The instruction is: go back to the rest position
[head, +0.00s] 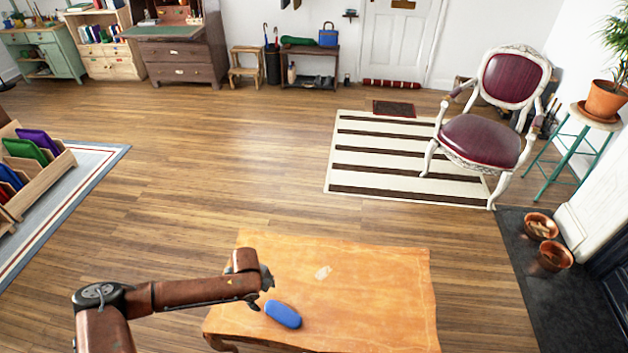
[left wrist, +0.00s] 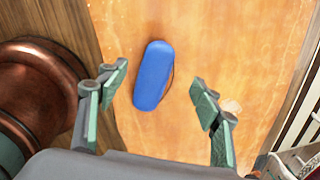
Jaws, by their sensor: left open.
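My left gripper (head: 266,280) is over the left part of a wooden table (head: 380,300). In the left wrist view its two fingers (left wrist: 158,92) are spread apart with nothing between the pads. A blue oblong object (head: 283,314) lies on the table just beyond the fingertips, and it also shows in the left wrist view (left wrist: 153,75). The gripper appears apart from it. My right gripper is in neither view.
A small pale patch (head: 323,272) is on the tabletop. A red armchair (head: 485,140) stands on a striped rug (head: 375,160) at the right. Copper pots (head: 555,256) sit on the dark hearth. The wooden floor left of the table is clear.

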